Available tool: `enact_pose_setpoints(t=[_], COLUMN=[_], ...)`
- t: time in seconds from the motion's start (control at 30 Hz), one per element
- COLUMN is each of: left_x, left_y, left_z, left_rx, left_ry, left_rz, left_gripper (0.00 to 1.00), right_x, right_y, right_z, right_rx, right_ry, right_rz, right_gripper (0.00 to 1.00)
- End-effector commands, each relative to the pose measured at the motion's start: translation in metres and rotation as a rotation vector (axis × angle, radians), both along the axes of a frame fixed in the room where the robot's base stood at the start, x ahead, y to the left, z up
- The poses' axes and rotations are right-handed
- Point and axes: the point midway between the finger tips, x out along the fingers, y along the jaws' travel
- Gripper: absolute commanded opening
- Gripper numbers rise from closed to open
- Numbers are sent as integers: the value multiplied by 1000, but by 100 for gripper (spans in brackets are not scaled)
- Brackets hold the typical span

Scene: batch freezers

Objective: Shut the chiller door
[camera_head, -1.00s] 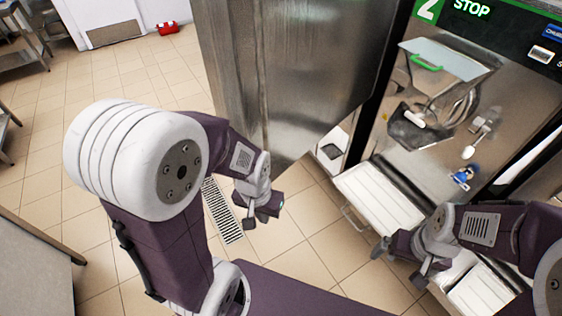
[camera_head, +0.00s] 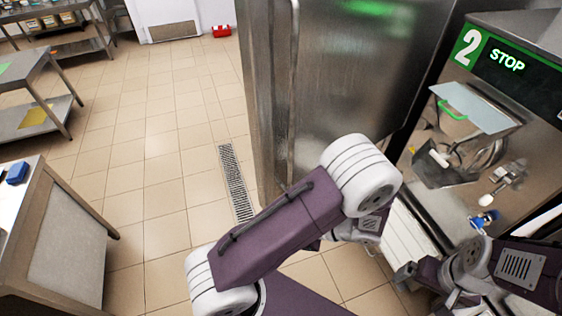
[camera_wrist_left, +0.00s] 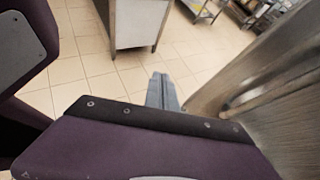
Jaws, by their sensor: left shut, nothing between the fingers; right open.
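The chiller door (camera_head: 350,75) is a tall stainless steel panel in the upper middle of the head view, with a long vertical handle (camera_head: 293,85) near its left edge. It stands out from the machine row and looks open. My left arm crosses in front of its lower part, and the left gripper is hidden there. In the left wrist view the left gripper's fingers (camera_wrist_left: 162,92) are together and empty, with a steel panel (camera_wrist_left: 275,70) just to their right; contact cannot be told. My right gripper (camera_head: 423,290) is open and empty at the lower right.
A batch freezer with a green "2" and STOP panel (camera_head: 500,60) stands at the right, behind my right arm. A steel-edged counter (camera_head: 55,240) is at the left. Tiled floor with a drain grate (camera_head: 236,185) lies clear between counter and door.

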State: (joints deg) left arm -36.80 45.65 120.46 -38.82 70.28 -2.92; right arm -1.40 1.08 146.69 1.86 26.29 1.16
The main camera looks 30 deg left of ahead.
Motion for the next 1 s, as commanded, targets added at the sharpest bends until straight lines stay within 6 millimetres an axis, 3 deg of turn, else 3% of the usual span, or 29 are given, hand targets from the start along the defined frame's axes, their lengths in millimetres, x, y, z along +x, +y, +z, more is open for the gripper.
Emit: enact_pose_setpoints(t=[0.03, 0.13, 0.3, 0.43, 0.57, 1.0], left_x=[15, 47, 69, 71, 74, 110], left_y=[-7, -30, -61, -64, -55, 30], left_z=[24, 46, 58, 56, 57, 57], left_rx=[123, 356, 543, 552, 550, 548], left_ry=[48, 87, 81, 58, 60, 64], left_rz=[-148, -407, -607, -620, -615, -610], left_gripper=[0, 0, 0, 0, 0, 0], right_x=[0, 0, 0, 0, 0, 0], right_y=[0, 0, 0, 0, 0, 0], right_z=[25, 41, 48, 45, 48, 62], right_rx=[0, 0, 0, 0, 0, 0], right_ry=[0, -1, 0, 0, 0, 0], right_rz=[0, 0, 0, 0, 0, 0], right_gripper=[100, 100, 100, 100, 100, 100])
